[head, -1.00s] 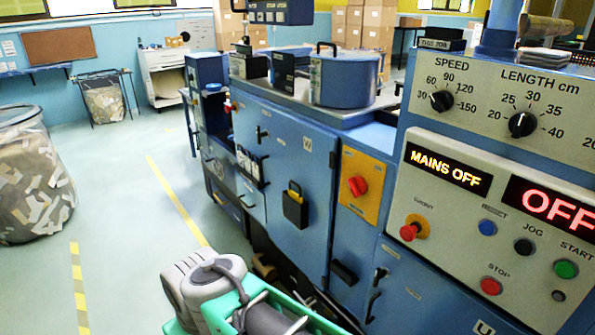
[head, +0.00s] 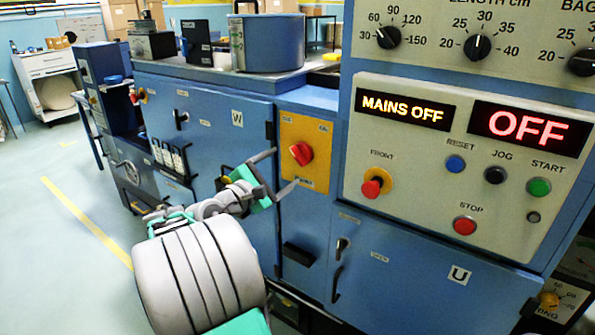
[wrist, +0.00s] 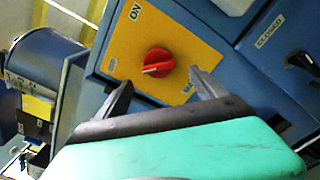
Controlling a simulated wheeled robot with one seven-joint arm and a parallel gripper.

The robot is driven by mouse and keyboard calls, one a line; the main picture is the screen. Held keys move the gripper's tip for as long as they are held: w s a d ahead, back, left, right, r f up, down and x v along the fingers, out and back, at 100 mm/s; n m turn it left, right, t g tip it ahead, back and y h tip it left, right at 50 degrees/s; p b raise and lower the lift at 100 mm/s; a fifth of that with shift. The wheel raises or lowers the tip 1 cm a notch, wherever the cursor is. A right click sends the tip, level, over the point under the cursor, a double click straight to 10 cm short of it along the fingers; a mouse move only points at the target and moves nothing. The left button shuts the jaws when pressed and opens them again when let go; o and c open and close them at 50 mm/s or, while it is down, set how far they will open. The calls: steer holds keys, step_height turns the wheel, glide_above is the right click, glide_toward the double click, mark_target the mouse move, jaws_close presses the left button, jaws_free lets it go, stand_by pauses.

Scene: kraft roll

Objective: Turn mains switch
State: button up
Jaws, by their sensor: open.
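The mains switch (head: 301,154) is a red rotary knob on a yellow plate (head: 318,130) on the blue machine front. In the wrist view the red knob (wrist: 157,63) sits ahead of the fingers, and its pale pointer mark is turned away from the ON label (wrist: 135,11). My gripper (head: 284,171) is open and empty just left of the knob in the head view. In the wrist view its fingertips (wrist: 160,82) stand apart, one on each side below the knob, and do not appear to touch it. A lit display (head: 403,108) reads MAINS OFF.
The control panel right of the switch has a red FRONT button (head: 372,187), a STOP button (head: 465,226) and a red OFF display (head: 530,128). A cabinet handle (head: 337,284) sticks out below. Open floor (head: 60,260) lies to the left.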

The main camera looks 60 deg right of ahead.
mark_target(297, 157)
steer(key=d, duration=0.2)
steer(key=s+d, duration=0.1)
steer(key=d, duration=0.4)
steer(key=shift+s+d+r, duration=0.25)
steer(key=shift+d, duration=0.1)
steer(key=c, duration=1.4)
